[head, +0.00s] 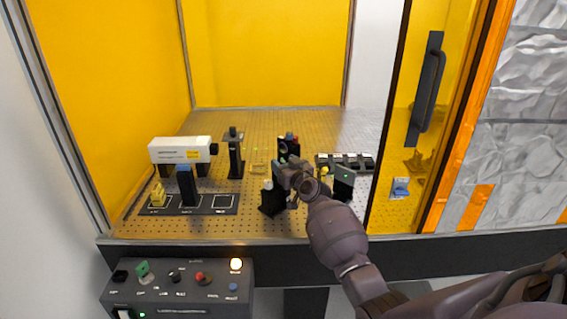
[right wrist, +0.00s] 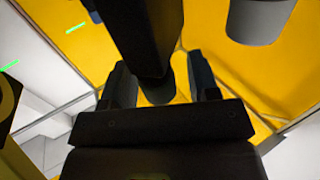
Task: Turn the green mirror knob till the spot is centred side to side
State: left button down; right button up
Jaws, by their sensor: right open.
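My right gripper (head: 284,168) reaches in over the optics table among the mirror mounts. In the right wrist view its two fingers (right wrist: 160,84) stand apart, with a dark post (right wrist: 143,35) crossing in front and the rounded grey end of a part (right wrist: 158,88) showing between them. I cannot tell whether they touch it. My left gripper is not in view.
A white laser box (head: 180,150) and a black tray (head: 222,205) lie at left. A black post (head: 271,198) stands close to my gripper. The door (head: 425,110) stands at right.

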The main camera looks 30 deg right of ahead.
jog(key=shift+w, duration=0.4)
